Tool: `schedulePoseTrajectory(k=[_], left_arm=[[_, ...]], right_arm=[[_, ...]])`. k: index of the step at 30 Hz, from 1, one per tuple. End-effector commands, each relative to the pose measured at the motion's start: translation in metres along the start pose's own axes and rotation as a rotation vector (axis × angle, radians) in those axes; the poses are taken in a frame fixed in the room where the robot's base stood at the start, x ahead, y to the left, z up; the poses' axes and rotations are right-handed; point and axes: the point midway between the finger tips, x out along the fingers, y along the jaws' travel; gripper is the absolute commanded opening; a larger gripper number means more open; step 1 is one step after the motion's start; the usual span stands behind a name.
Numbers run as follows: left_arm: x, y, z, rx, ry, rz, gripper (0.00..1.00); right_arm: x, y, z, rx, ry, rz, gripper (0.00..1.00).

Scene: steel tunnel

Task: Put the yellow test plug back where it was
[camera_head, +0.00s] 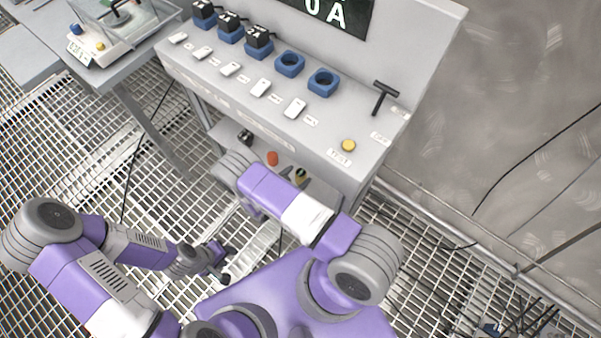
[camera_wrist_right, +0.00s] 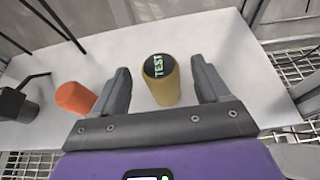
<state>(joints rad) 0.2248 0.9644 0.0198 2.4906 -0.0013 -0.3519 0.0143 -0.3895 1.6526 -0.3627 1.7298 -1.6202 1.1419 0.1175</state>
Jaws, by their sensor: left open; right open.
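The yellow test plug (camera_wrist_right: 160,88) stands upright on the light shelf in the right wrist view, with a dark top marked TEST. My right gripper (camera_wrist_right: 163,80) is open, one finger on each side of the plug, with visible gaps. My left gripper (camera_head: 222,273) is open and empty, low over the floor grating. On the console top, two blue sockets (camera_head: 290,64) (camera_head: 322,82) are empty; three others hold black plugs (camera_head: 228,22).
An orange plug (camera_wrist_right: 75,97) stands left of the yellow one, near my left-hand finger. A black part (camera_wrist_right: 18,104) is further left. The console (camera_head: 265,95) carries a yellow button (camera_head: 348,145) and a black T-handle (camera_head: 382,95). A table (camera_head: 75,80) stands at left.

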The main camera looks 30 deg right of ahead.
Motion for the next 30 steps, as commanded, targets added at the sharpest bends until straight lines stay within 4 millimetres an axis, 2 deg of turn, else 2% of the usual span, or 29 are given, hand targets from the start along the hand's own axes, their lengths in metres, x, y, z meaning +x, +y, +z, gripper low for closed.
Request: schedulePoseTrajectory(k=[1, 6, 12, 18, 30], left_arm=[[-0.006, 0.002, 0.0, 0.0, 0.0, 0.0, 0.43], [-0.014, 0.005, 0.001, 0.0, 0.0, 0.0, 0.43], [-0.02, 0.007, 0.001, 0.0, 0.0, 0.0, 0.43], [-0.021, 0.008, 0.001, 0.0, 0.0, 0.0, 0.43], [-0.021, 0.008, 0.001, 0.0, 0.0, 0.0, 0.43]], right_arm=[[-0.014, 0.001, 0.002, -0.002, 0.002, 0.004, 0.75], [-0.051, 0.001, 0.002, -0.002, 0.001, 0.004, 0.75], [-0.083, 0.0, 0.001, -0.001, 0.001, 0.002, 0.75], [-0.094, -0.001, 0.0, -0.001, 0.0, 0.0, 0.75], [-0.095, 0.0, 0.0, -0.001, 0.0, 0.0, 0.75]])
